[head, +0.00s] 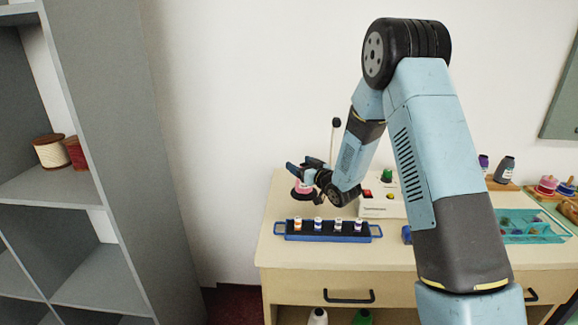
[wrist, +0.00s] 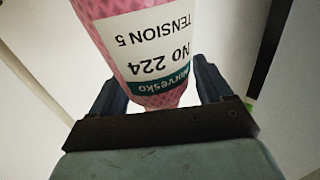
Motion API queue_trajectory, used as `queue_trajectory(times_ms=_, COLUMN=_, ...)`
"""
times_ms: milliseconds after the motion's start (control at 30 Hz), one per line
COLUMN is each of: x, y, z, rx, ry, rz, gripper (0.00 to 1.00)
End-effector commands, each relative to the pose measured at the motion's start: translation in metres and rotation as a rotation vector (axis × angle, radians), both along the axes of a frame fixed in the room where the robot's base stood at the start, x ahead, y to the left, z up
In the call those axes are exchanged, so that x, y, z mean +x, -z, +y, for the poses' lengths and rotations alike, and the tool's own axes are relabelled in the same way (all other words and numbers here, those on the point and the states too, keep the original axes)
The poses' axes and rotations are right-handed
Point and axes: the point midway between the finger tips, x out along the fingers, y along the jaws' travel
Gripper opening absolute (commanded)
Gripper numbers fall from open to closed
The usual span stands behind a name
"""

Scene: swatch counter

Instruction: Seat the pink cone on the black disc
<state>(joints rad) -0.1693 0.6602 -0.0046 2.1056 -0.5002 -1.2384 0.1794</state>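The pink cone (head: 303,187) is at my gripper (head: 308,174), above the left part of the counter. In the wrist view the cone (wrist: 145,45) fills the space between my gripper's two fingers (wrist: 160,85), narrowing toward the palm. Its white label reads upside down. The fingers lie close on both sides of it, and it looks held. A dark round edge (head: 302,197) shows just under the cone in the head view. I cannot tell whether it is the black disc or whether the cone touches it.
A blue tray (head: 281,228) with several small spools stands in front on the counter (head: 285,253). A thin black-tipped rod (head: 334,140) rises behind my gripper. Grey shelves (head: 120,190) stand left.

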Motion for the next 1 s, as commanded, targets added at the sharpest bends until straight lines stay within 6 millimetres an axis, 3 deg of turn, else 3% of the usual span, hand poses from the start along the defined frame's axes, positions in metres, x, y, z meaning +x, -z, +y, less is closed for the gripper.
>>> queue_trajectory(times_ms=367, x=-0.005, y=0.0, z=-0.004, rx=-0.001, ry=0.001, rz=0.002, gripper=0.82)
queue_trajectory(times_ms=700, x=-0.043, y=0.001, z=-0.034, rx=0.0, ry=0.002, rz=0.002, gripper=0.82)
queue_trajectory(times_ms=1000, x=-0.058, y=0.001, z=-0.045, rx=-0.001, ry=0.0, rz=0.001, gripper=0.82)
